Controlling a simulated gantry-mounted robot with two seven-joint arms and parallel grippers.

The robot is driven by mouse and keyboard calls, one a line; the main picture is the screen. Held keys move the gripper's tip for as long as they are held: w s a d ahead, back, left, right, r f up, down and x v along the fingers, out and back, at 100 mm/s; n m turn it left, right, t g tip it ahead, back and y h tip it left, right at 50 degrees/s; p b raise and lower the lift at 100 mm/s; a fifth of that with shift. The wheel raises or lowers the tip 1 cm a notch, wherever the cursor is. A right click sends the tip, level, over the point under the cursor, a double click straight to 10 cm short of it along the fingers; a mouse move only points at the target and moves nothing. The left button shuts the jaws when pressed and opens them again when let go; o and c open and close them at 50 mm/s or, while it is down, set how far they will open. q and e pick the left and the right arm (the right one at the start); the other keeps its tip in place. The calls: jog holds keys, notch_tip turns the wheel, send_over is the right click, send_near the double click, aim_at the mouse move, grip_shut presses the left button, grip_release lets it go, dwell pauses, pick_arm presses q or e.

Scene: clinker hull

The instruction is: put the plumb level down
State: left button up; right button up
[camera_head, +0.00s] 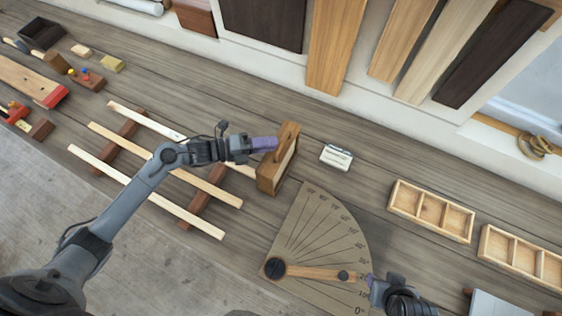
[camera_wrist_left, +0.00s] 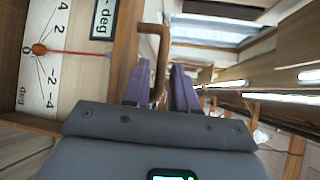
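The plumb level (camera_head: 268,178) is a wooden box with a handle on top, at the middle of the bench. Its pale dial (camera_wrist_left: 75,85) shows in the left wrist view, with degree numbers, a red hub and a thin red needle. My left gripper (camera_head: 276,143) has purple fingers at the handle. I cannot tell whether the box's base touches the bench. My right gripper (camera_head: 368,282) is at the lower right by the swinging arm's end; its finger gap is unclear.
A fan-shaped angle board (camera_head: 325,235) with a pivoted wooden arm (camera_head: 310,272) lies just below the level. A small white labelled block (camera_head: 336,157) lies to its right. Wooden strips (camera_head: 150,200) on crosspieces lie to the left. Compartment trays (camera_head: 431,211) are at right.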

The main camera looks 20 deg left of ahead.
aim_at(283, 140)
pick_arm(q)
jog(key=p+x, duration=0.1)
jog(key=x, duration=0.4)
jog(key=shift+r+p, duration=0.15)
jog(key=shift+p, duration=0.2)
jog(key=shift+a, duration=0.1)
grip_shut()
dwell(1.0)
